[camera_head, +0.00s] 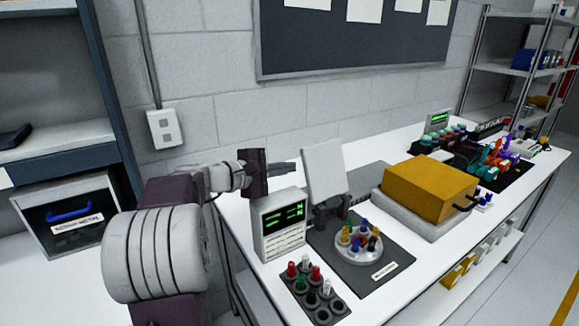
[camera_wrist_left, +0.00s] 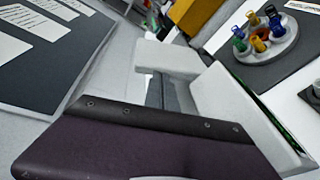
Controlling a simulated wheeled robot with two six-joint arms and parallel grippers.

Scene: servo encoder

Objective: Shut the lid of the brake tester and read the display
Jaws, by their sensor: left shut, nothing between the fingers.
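The brake tester appears to be the grey unit with a green-lit display (camera_head: 285,217) beside a dark base holding a round white plate (camera_head: 358,247) with several coloured pegs. Its white lid (camera_head: 325,170) stands raised and nearly upright on a dark hinge bracket. Green characters show on the display, too small to read surely. My left gripper (camera_head: 291,167) is shut and empty, its tips just left of the lid, at its upper half. In the left wrist view the fingers (camera_wrist_left: 170,94) point toward the pale lid (camera_wrist_left: 166,56); contact cannot be told. My right gripper is not in view.
A yellow box (camera_head: 428,187) with a black handle stands right of the lid. A dark holder (camera_head: 315,294) with several red and white capped pieces sits at the front edge. More coloured parts and another display (camera_head: 438,121) are at the far end. A wall stands behind.

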